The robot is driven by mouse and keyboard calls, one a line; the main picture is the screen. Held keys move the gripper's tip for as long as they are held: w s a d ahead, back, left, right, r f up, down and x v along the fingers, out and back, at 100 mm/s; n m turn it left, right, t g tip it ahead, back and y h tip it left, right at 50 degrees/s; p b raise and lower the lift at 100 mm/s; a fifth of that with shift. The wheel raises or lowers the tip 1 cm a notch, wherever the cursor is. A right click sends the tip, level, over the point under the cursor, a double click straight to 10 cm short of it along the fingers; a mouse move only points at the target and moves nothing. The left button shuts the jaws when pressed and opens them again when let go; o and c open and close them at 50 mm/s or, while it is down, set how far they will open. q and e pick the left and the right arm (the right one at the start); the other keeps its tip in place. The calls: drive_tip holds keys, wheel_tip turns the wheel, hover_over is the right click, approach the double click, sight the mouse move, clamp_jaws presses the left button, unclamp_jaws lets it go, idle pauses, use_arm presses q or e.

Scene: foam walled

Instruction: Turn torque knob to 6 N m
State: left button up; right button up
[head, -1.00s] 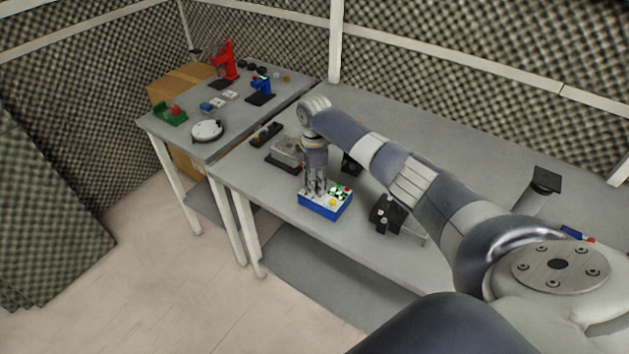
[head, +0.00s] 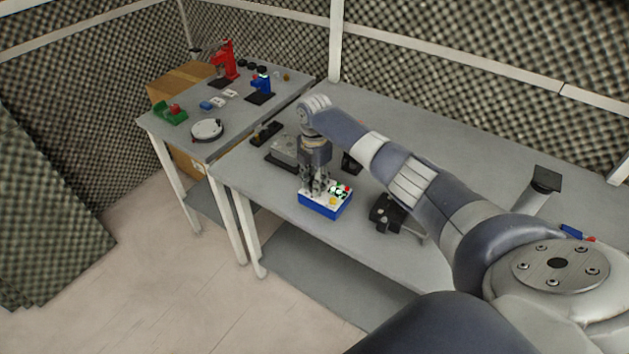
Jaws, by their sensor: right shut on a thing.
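A blue box with a pale top panel (head: 322,209) stands near the front edge of the grey table. Its top carries a yellow part (head: 333,201), a red part (head: 348,189) and small green lights. My right gripper (head: 315,192) points down at the left part of this panel. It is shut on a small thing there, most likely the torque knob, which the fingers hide. I cannot read any scale or setting. My left gripper is not in view.
Black devices (head: 387,212) stand just right of the box. A grey metal block on a dark base (head: 284,152) is behind it to the left. A second table (head: 165,138) at the left holds a red press (head: 225,62), a white round device (head: 207,130) and small items.

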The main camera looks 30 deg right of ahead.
drive_tip(key=o, duration=1.1)
wheel_tip(320, 180, up, 12)
drive_tip(key=shift+r, duration=0.1)
idle(0.4)
